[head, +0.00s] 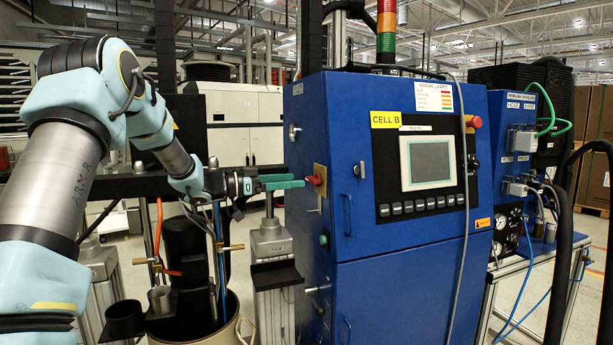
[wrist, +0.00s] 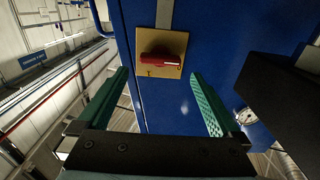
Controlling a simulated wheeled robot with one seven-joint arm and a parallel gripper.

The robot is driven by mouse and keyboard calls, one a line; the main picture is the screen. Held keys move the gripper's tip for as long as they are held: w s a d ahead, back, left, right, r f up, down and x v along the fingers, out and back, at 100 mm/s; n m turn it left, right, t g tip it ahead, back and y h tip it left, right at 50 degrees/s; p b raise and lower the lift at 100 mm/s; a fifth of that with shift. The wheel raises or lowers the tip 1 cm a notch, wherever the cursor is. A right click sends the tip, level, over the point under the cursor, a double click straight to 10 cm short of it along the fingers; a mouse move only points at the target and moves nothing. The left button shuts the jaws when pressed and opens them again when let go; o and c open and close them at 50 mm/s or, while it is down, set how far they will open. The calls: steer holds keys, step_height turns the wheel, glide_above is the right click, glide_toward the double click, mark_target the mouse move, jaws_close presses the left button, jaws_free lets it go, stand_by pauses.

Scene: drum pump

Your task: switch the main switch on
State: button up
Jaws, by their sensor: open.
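The main switch (head: 315,181) is a red rotary handle on a yellow plate, on the left side face of the blue cabinet (head: 345,120). In the wrist view the red switch handle (wrist: 160,59) lies roughly crosswise on its yellow plate (wrist: 172,44). My gripper (head: 303,182) has green fingers pointing at the switch in the head view. In the wrist view my gripper (wrist: 160,80) is open and empty, with one finger to each side below the handle. The handle is beyond the gap between the fingertips; I cannot tell the exact distance, and no contact shows.
A green button (head: 323,240) sits below the switch on the same face. A key lock (head: 294,132) is above it. A grey post (head: 272,245) stands below my gripper. A drum with a pump (head: 200,320) is at the lower left.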

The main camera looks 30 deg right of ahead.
mark_target(309, 179)
steer(key=shift+s+d+p, duration=0.15)
steer(key=shift+d+p, duration=0.2)
steer(key=shift+d, duration=1)
steer(key=shift+s+d+p, duration=0.15)
steer(key=shift+d+p, duration=0.2)
steer(key=shift+d, duration=0.95)
steer(key=shift+c, duration=0.4)
steer(key=c, duration=1.1)
steer(key=shift+c, duration=0.2)
